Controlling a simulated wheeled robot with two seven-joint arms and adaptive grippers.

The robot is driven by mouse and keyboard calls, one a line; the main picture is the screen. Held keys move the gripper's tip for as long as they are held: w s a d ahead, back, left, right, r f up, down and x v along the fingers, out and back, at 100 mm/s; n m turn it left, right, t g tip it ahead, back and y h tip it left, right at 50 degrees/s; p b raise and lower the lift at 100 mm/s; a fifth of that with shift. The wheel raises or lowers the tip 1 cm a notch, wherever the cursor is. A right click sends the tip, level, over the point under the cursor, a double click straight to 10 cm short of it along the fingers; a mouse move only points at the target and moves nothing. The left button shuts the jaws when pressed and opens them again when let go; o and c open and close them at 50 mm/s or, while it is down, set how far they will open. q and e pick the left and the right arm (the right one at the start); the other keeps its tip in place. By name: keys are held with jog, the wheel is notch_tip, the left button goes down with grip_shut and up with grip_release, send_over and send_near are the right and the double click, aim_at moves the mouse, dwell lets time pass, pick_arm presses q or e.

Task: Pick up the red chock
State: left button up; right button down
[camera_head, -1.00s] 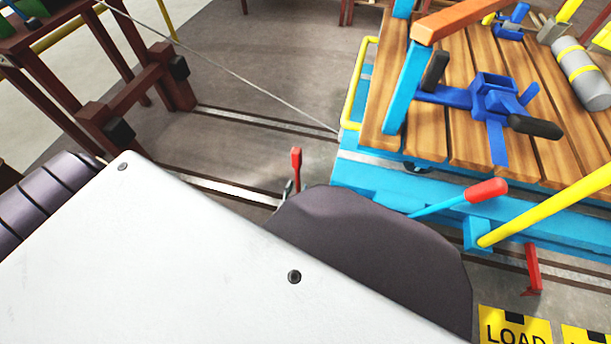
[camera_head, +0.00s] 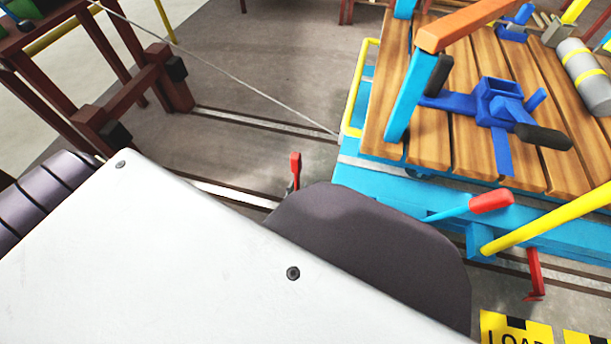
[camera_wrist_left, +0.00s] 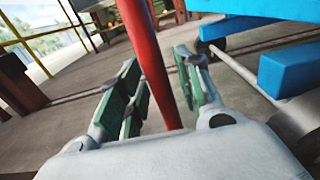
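A red upright bar (camera_head: 295,168), which looks like the handle of the red chock, stands by the rail left of the blue cart. In the left wrist view the red bar (camera_wrist_left: 148,50) runs down between the green-padded fingers of my left gripper (camera_wrist_left: 158,68). The fingers are open, with gaps visible on both sides of the bar. In the head view my white arm cover and a dark rounded part hide most of this gripper and the bar's lower end. My right gripper is not in view.
The blue cart (camera_head: 380,185) with a wooden deck (camera_head: 450,150) stands to the right. A red-tipped blue lever (camera_head: 491,202) and a yellow bar (camera_head: 550,220) stick out from it. Another red piece (camera_head: 534,275) is below the cart. A cable (camera_head: 230,70) runs to the cart.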

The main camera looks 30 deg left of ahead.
pick_arm(q)
grip_shut()
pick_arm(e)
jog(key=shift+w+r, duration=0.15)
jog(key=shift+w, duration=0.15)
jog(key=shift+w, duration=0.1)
pick_arm(q)
jog(key=shift+w+r, duration=0.1)
jog(key=shift+r, duration=0.1)
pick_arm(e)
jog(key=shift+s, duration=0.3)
